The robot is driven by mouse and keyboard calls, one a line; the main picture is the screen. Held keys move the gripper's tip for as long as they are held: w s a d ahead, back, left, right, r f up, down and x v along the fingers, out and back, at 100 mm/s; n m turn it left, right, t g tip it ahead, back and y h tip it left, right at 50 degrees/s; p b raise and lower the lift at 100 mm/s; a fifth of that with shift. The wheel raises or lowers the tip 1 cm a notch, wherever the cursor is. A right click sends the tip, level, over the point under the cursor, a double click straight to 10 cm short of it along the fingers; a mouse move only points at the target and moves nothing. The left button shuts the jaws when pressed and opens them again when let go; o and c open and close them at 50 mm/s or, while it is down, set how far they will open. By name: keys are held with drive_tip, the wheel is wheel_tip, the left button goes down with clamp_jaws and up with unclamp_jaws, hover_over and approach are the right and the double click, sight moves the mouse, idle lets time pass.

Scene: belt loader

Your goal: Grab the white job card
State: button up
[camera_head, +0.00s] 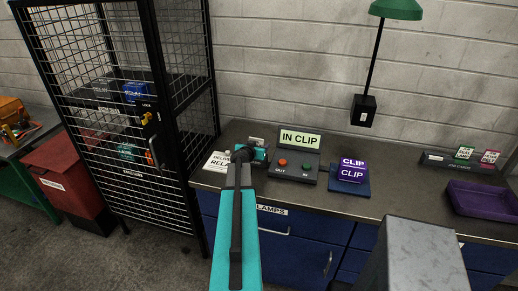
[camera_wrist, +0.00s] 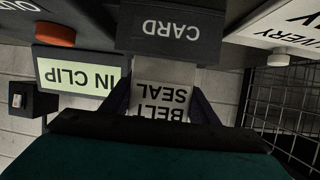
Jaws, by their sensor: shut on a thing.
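The white job card (camera_wrist: 162,101), printed "BELT SEAL", shows upside down in the wrist view between the two dark fingers of my gripper (camera_wrist: 160,88). My gripper is shut on it. The card's far end meets a dark block marked "CARD" (camera_wrist: 168,27); I cannot tell whether it still sits in that block. In the head view my gripper (camera_head: 246,154) is over the left part of the bench, and my arm hides most of the card's place.
An "IN CLIP" display (camera_head: 300,139) with red and green buttons stands right of my gripper. A white "DELIVERY" sign (camera_head: 216,161) is close on the left. A purple clip block (camera_head: 352,171), a purple tray (camera_head: 482,199) and a wire cage (camera_head: 120,90) are further off.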

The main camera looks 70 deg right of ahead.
wheel_tip(320, 180, up, 8)
drive_tip(key=p, duration=0.2)
drive_tip(key=shift+r, duration=0.15)
idle(0.6)
